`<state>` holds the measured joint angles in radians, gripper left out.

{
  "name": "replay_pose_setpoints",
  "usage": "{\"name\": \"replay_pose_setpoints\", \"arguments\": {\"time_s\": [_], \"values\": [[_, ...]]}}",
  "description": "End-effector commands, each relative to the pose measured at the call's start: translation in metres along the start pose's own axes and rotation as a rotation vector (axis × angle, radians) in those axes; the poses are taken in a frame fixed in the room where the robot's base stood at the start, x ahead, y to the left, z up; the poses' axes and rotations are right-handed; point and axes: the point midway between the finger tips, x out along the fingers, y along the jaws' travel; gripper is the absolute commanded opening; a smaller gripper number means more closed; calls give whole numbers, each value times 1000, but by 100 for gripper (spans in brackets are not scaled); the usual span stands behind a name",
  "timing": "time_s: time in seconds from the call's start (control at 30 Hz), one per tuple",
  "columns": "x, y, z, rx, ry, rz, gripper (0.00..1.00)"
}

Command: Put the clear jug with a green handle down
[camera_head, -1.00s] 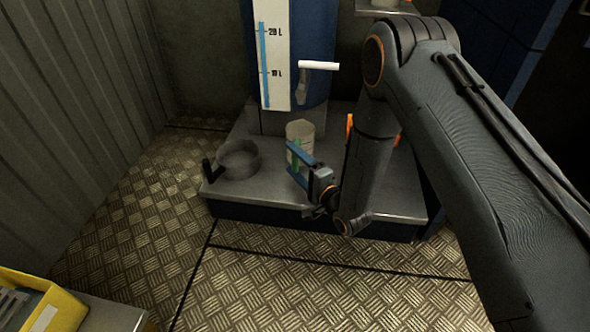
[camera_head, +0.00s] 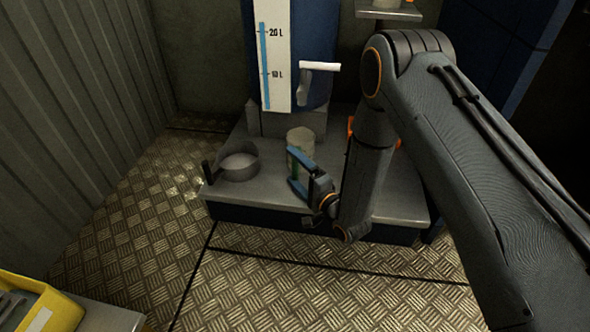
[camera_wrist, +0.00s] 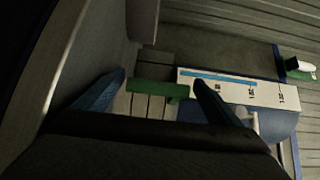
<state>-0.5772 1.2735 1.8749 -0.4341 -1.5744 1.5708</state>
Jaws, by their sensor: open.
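The clear jug (camera_head: 301,137) stands upright on the grey metal ledge, below and a little left of the white-levered tap. Its green handle (camera_head: 294,164) faces my gripper (camera_head: 291,167). My gripper's blue fingers are spread apart, one on either side of the handle. In the wrist view the green handle (camera_wrist: 158,90) lies between the two open fingertips (camera_wrist: 160,82). The fingers partly hide the jug's near side, and I cannot tell whether either finger touches the handle.
A grey round pan (camera_head: 238,163) with a dark handle sits left of the jug on the ledge (camera_head: 262,192). A blue tank with a level gauge (camera_head: 272,55) and tap (camera_head: 318,67) stands behind. A yellow bin (camera_head: 40,300) is at the lower left. The floor in front is clear.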

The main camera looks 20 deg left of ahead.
Motion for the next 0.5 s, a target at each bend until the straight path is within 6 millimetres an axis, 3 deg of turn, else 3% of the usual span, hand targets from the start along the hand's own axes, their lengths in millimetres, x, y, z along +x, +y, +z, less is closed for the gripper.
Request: {"name": "replay_pose_setpoints", "arguments": {"time_s": [0.17, 0.5], "values": [[-22, -2, -1, 1, 3, 3, 89], [-90, -3, -1, 2, 4, 3, 89]]}}
